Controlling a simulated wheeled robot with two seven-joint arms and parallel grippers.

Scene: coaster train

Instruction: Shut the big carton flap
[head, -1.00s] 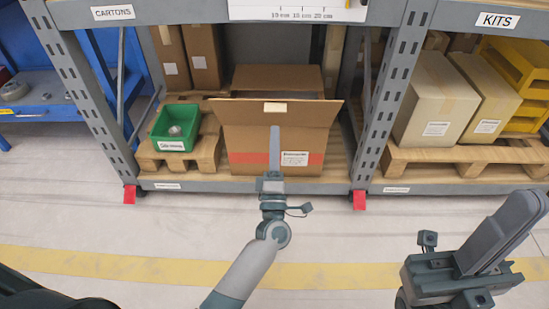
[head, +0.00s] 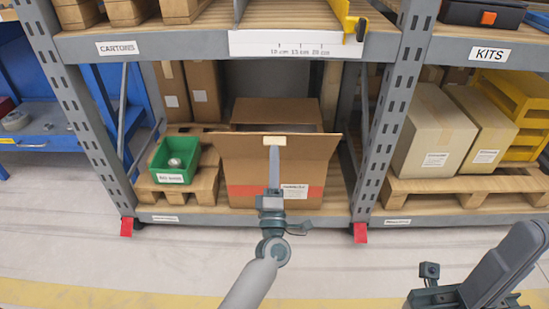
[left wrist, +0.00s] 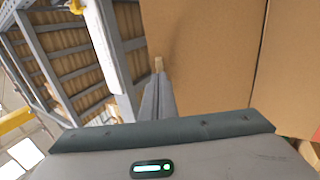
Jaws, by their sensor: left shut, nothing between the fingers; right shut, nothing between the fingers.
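The big carton (head: 246,193) stands on the lower shelf under the CARTONS label, with a red stripe and a white label on its front. Its wide front flap (head: 245,147) is open and leans outward toward me, and a rear flap (head: 277,109) stands up behind. My left gripper (head: 274,152) is shut and empty, its fingertips at the flap's middle by a pale tab (head: 275,141). In the left wrist view the shut fingers (left wrist: 157,80) point at the brown cardboard (left wrist: 205,50); contact is hard to judge. My right gripper (head: 523,240) is shut and empty at lower right, away from the carton.
A green bin (head: 174,159) sits on a pallet left of the carton. Grey rack uprights (head: 383,130) flank the bay, and the upper shelf with a ruler strip (head: 296,45) hangs above. Cartons (head: 433,140) stand on the right pallet. The floor in front is clear.

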